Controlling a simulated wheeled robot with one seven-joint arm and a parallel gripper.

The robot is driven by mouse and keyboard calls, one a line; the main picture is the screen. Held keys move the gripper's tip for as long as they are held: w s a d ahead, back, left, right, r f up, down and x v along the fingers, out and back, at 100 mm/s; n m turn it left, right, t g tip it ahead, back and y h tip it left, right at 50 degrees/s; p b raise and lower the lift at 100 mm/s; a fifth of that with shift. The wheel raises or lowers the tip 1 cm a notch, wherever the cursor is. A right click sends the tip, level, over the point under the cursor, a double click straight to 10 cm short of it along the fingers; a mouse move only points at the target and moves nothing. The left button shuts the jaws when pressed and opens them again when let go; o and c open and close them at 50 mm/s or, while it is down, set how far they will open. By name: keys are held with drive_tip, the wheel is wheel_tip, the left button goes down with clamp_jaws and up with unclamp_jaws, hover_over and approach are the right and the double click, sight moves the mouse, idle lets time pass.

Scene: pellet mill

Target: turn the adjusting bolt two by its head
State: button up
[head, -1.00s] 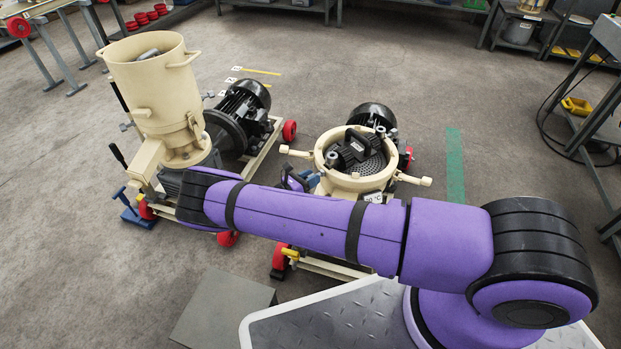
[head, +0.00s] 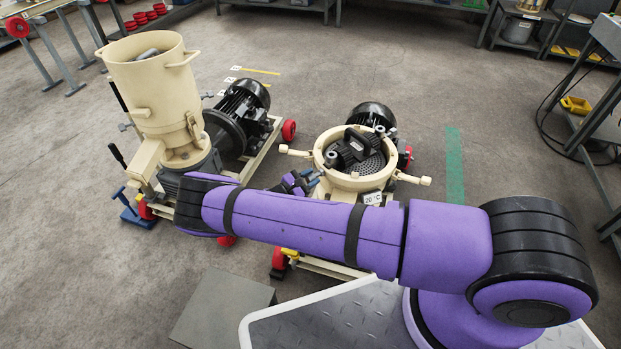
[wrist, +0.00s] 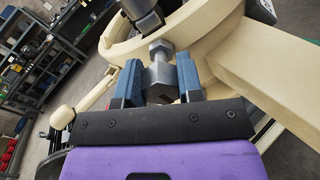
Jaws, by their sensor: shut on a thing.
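The open cream chamber (head: 352,185) of the right-hand machine holds a dark roller assembly (head: 352,150) above a perforated die. In the wrist view, a grey bolt (wrist: 160,50) sticks out by the chamber's cream rim (wrist: 118,42). My gripper (wrist: 158,80) has its blue fingers on both sides of the bolt's thick grey end and is shut on it. In the head view my gripper (head: 309,180) is at the chamber's left front side, partly hidden behind my arm. The bolt cannot be made out there, and no number shows on it.
A cream arm with a knob (head: 426,181) sticks out from the chamber's right, and another (head: 284,149) from its left. A second machine with a tall cream hopper (head: 150,85) stands to the left. A grey block (head: 222,308) lies on the floor in front.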

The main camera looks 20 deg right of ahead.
drive_tip(key=shift+m, duration=0.6)
drive_tip(key=o, duration=0.9)
drive_tip(key=shift+o, duration=0.2)
drive_tip(key=shift+s+a, duration=0.1)
drive_tip(key=shift+a, duration=0.05)
drive_tip(key=v, duration=1)
drive_tip(key=shift+a, duration=0.3)
drive_tip(key=shift+s, duration=0.15)
